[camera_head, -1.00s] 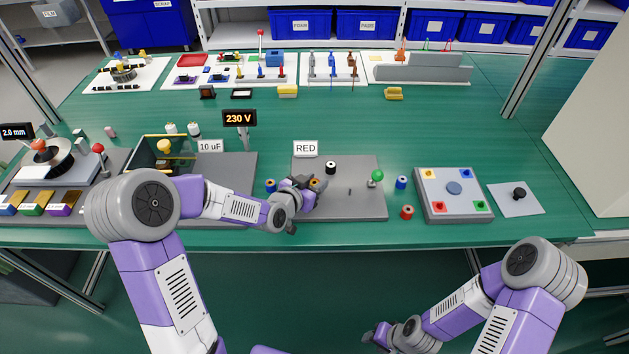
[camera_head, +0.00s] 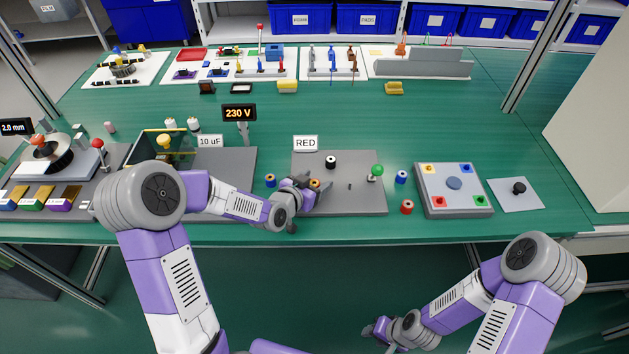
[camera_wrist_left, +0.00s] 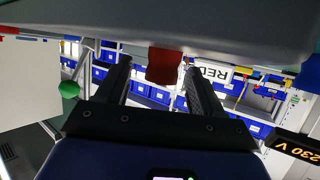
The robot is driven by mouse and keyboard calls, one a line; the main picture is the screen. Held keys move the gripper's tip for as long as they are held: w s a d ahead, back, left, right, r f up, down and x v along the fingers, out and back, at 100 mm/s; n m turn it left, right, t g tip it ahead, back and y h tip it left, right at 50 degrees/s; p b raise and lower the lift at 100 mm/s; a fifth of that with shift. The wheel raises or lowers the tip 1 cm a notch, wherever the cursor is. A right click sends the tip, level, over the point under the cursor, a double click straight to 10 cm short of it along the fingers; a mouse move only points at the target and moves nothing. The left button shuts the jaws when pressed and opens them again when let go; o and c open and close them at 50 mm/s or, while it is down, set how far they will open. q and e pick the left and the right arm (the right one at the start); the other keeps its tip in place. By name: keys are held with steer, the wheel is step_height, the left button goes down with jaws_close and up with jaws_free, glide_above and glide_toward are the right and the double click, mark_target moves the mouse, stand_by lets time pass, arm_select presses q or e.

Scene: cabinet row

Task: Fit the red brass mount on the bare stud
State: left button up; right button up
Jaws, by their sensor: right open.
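A brass-topped mount (camera_head: 315,183) shows at my left gripper (camera_head: 304,189), on the left part of the plate. In the left wrist view, which is upside down, a red body (camera_wrist_left: 165,66) stands between the two fingers of my left gripper (camera_wrist_left: 157,68). A gap shows beside it, so the fingers look open around it. Its lower end is hidden. My right gripper (camera_head: 374,334) is open and empty, low in front of the table.
A green ball on a post (camera_head: 377,170) stands at the plate's right. A blue cylinder (camera_head: 401,177) and a red cylinder (camera_head: 406,207) stand right of the plate. Another blue cylinder (camera_head: 270,181) is left of my left gripper. A button box (camera_head: 453,205) sits further right.

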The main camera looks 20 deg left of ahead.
arm_select(q)
steer(key=p+v, duration=0.2)
steer(key=v, duration=0.5)
steer(key=shift+s+a+r, duration=0.1)
steer(key=shift+s+r, duration=0.05)
steer(key=shift+s, duration=0.15)
stand_by(0.4)
